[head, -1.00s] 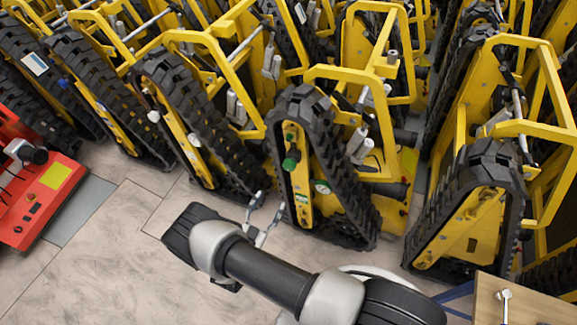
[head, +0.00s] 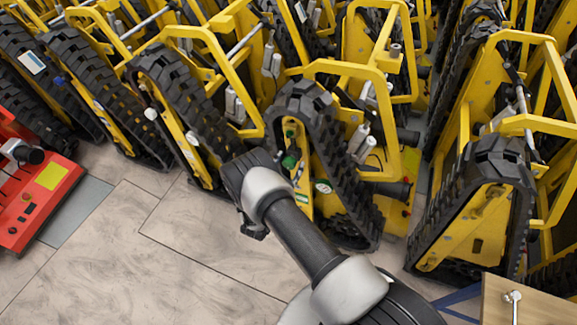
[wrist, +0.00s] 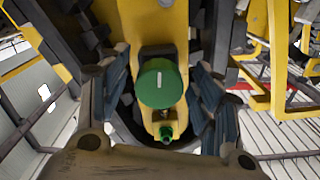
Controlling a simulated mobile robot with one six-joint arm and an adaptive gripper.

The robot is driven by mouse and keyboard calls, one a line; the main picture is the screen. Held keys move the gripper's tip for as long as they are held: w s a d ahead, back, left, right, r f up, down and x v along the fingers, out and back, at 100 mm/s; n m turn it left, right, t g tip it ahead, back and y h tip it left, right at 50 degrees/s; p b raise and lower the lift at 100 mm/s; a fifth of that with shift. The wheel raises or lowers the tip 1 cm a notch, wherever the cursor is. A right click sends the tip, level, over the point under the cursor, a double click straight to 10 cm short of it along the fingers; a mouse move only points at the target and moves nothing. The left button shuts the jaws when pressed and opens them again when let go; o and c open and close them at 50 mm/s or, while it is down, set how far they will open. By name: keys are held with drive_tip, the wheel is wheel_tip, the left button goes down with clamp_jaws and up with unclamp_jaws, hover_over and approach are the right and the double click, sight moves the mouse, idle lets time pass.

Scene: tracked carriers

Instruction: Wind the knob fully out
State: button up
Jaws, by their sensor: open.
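The green knob (wrist: 160,84) is a round cap with a short white mark on its face, which stands vertical in the wrist view. It sits on the yellow side plate of a tracked carrier. It also shows in the head view (head: 290,161), close to my arm's end. In the wrist view my gripper (wrist: 160,105) is open, with one finger on each side of the knob. I cannot tell whether the fingers touch it. A smaller green fitting (wrist: 166,132) shows below the knob.
The carrier's black track (head: 350,180) runs around the yellow plate. More yellow carriers stand close on both sides and behind. A red machine (head: 35,195) is at the left and a wooden top (head: 530,300) at the lower right. The floor (head: 170,260) in front is clear.

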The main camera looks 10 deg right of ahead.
drive_tip(key=shift+w+d, duration=0.1)
drive_tip(key=shift+w, duration=0.05)
drive_tip(key=shift+c, duration=0.3)
drive_tip(key=c, duration=1)
drive_tip(key=shift+n, duration=0.3)
drive_tip(key=n, duration=0.3)
drive_tip(key=shift+n, duration=0.4)
drive_tip(key=n, duration=0.4)
drive_tip(key=shift+d+n, duration=0.1)
drive_tip(key=shift+n, duration=0.2)
drive_tip(key=n, duration=0.4)
drive_tip(key=shift+s+r, duration=0.1)
drive_tip(key=shift+s, duration=0.1)
drive_tip(key=shift+d+r+n, duration=0.1)
drive_tip(key=shift+n, duration=2)
